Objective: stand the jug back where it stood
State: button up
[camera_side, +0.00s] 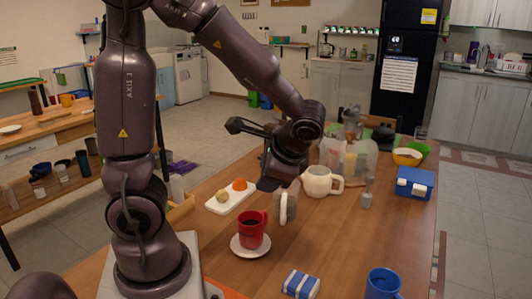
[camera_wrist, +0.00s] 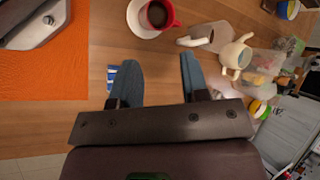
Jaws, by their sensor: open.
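A red cup (camera_side: 251,231) of dark liquid stands on a white saucer (camera_side: 236,249). A cream pot (camera_side: 319,182) stands behind the jug. A white tray (camera_side: 223,205), a blue-and-white block (camera_side: 301,284) and a blue mug (camera_side: 382,283) stand around. The front right table is mostly clear.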

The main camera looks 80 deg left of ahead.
jog(key=s+d+r+n+t+h, duration=0.3)
jog(key=d+r+t+h, duration=0.4)
jog(key=d+r+t, duration=0.1)
jog(key=shift+d+r, duration=0.55)
jog(key=shift+d, duration=0.45)
jog(key=shift+s, duration=0.1)
